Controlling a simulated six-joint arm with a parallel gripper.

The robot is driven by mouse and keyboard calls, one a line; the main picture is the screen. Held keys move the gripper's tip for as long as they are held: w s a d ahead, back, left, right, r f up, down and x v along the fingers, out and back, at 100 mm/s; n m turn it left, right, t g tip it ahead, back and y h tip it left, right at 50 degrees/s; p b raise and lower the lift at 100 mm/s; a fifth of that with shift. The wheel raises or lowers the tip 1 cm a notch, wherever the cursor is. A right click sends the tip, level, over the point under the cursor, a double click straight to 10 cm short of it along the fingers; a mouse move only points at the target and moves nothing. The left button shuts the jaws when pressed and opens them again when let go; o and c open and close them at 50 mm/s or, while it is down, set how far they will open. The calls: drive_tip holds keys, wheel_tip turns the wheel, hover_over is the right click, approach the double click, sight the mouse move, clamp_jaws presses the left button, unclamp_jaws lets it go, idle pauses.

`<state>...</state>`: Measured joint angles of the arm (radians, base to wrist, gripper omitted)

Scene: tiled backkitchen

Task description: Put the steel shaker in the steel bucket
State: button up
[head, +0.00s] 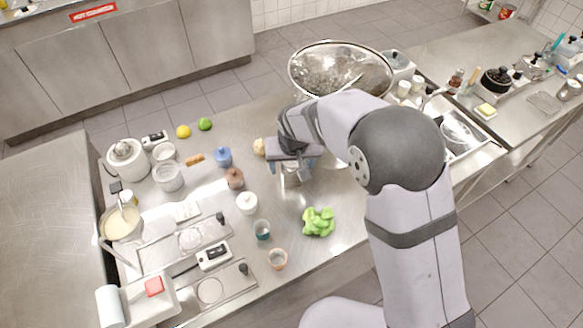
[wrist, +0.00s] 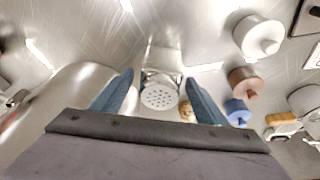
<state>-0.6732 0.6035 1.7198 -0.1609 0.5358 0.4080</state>
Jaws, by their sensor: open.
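The steel shaker (head: 290,180) stands on the steel counter under my gripper, mostly hidden by it in the head view. The wrist view shows its round perforated top (wrist: 159,97) between my two blue fingers. My gripper (wrist: 158,84) is open, one finger on each side of the shaker, with gaps visible. It also shows in the head view (head: 293,168), pointing down. A wide, shiny steel vessel (head: 305,84), apparently the steel bucket, stands at the back beyond my arm, partly hidden by it. A curved steel surface (wrist: 72,92) at left in the wrist view may be the same vessel.
A white jar (head: 247,203), a brown jar (head: 234,178) and a blue jar (head: 223,157) stand left of my gripper. Green leaves (head: 318,222) and small glasses (head: 262,229) lie nearer. A round tan item (head: 259,147) is close behind. Scales and trays fill the left.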

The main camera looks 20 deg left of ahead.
drive_tip(key=shift+w, duration=0.1)
drive_tip(key=c, duration=1.3)
drive_tip(key=shift+r, duration=0.15)
drive_tip(key=shift+c, duration=0.2)
drive_tip(key=shift+a+r+b, duration=0.1)
drive_tip(key=shift+r+b, duration=0.25)
drive_tip(key=shift+r, duration=0.15)
wheel_tip(320, 180, up, 6)
drive_tip(key=shift+f+b, duration=0.1)
drive_tip(key=shift+b, duration=0.9)
drive_tip(key=s+d+b, duration=0.6)
drive_tip(key=s+d, duration=0.6)
drive_tip(key=d, duration=0.1)
drive_tip(key=shift+s+f, duration=0.1)
drive_tip(key=shift+s, duration=0.3)
